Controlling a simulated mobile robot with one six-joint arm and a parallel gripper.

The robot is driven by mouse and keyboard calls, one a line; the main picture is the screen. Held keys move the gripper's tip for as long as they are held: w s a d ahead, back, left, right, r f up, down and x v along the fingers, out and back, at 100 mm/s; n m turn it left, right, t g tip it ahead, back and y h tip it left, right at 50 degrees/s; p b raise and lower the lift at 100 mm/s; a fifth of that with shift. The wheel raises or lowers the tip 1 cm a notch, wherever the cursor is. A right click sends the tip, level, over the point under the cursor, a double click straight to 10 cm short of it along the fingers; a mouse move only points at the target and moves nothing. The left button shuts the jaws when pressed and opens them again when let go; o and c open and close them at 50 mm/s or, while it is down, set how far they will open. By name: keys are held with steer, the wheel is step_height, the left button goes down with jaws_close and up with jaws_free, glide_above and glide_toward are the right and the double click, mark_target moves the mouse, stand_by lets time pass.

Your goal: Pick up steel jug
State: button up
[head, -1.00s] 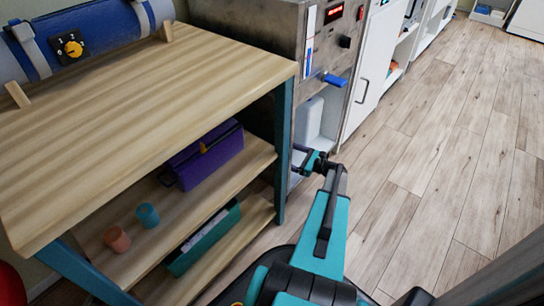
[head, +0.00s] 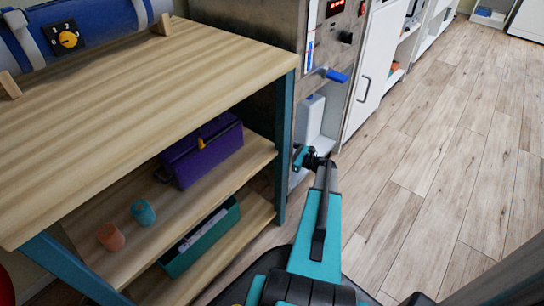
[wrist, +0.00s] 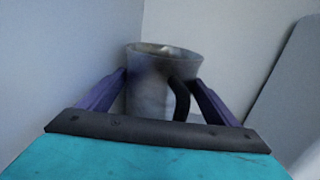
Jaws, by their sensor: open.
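The steel jug (wrist: 150,88) stands upright in the wrist view, a grey vessel with a wide rim and a dark handle on its right side. My gripper (wrist: 160,90) is open, with one purple finger on each side of the jug in the picture. I cannot tell whether either finger touches it. The jug's lower part is hidden behind the gripper's dark bar. In the head view, my gripper (head: 301,158) is at the opening of the steel cabinet, and I cannot make out the jug there.
The steel cabinet (head: 340,62) has a blue lever (head: 337,76) above its opening. A white container (head: 310,120) stands inside. A wooden shelf unit (head: 150,90) is close on the left, with a purple box (head: 203,152) on its middle shelf. The floor on the right is clear.

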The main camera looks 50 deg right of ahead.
stand_by(0.4)
steer(key=c, duration=0.9)
steer(key=shift+s+r, duration=0.1)
steer(key=shift+r, duration=0.05)
step_height(320, 180, up, 7)
steer(key=p, duration=0.5)
steer(key=a+p+v, duration=0.2)
steer(key=p+v, duration=0.1)
steer(key=v, duration=0.6)
steer(key=s+a+p+v, duration=0.1)
steer(key=p+v, duration=0.1)
steer(key=v, duration=0.8)
steer(key=shift+s+a+p, duration=0.3)
steer(key=shift+a+p, duration=0.05)
steer(key=shift+p, duration=0.05)
